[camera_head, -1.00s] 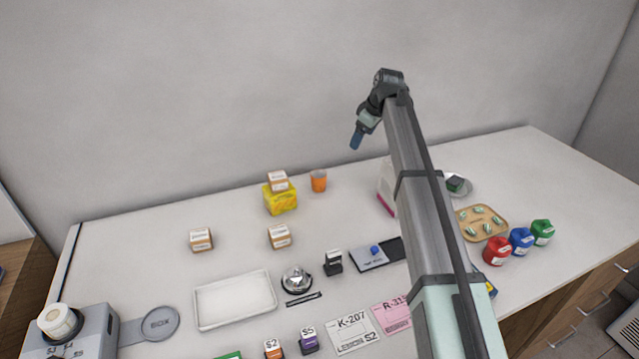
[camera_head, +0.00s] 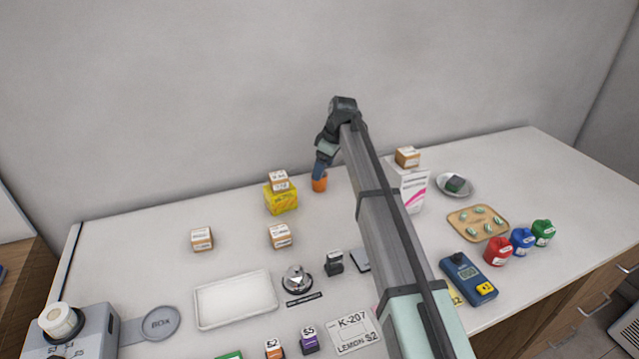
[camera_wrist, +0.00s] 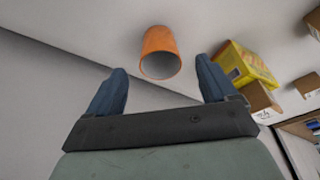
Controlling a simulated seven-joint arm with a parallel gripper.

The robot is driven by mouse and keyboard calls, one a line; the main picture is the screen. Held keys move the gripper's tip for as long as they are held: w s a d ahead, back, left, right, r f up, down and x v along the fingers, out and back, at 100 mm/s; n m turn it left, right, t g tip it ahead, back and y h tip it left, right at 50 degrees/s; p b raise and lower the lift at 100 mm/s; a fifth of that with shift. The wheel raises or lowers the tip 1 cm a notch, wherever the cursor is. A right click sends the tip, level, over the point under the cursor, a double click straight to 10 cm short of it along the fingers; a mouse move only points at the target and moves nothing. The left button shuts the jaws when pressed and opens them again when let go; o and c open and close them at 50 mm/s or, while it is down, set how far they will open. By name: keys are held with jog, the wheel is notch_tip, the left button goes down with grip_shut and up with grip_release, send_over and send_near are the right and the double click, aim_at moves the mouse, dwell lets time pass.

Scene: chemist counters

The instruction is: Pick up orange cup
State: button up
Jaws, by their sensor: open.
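The orange cup (camera_head: 319,184) stands at the back of the counter near the wall, just right of a yellow box. My gripper (camera_head: 321,169) is above it in the head view, and its blue fingers cover the cup's upper part. In the wrist view the cup (camera_wrist: 160,52) lies ahead of the fingertips, its open rim facing the camera. My gripper (camera_wrist: 160,82) is open there, with one blue finger on either side and nothing held. The cup lines up with the gap between the fingers.
The yellow box (camera_head: 281,200) with a small carton (camera_head: 279,182) on top stands close left of the cup; the box also shows in the wrist view (camera_wrist: 243,64), near the right finger. A white package (camera_head: 408,188) stands to the right. The wall is close behind.

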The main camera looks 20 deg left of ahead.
aim_at(320, 187)
jog(key=shift+x, duration=3.05)
jog(key=shift+a, duration=0.1)
jog(key=shift+c, duration=0.3)
jog(key=c, duration=1)
jog(key=shift+r, duration=0.1)
jog(key=shift+r, duration=0.1)
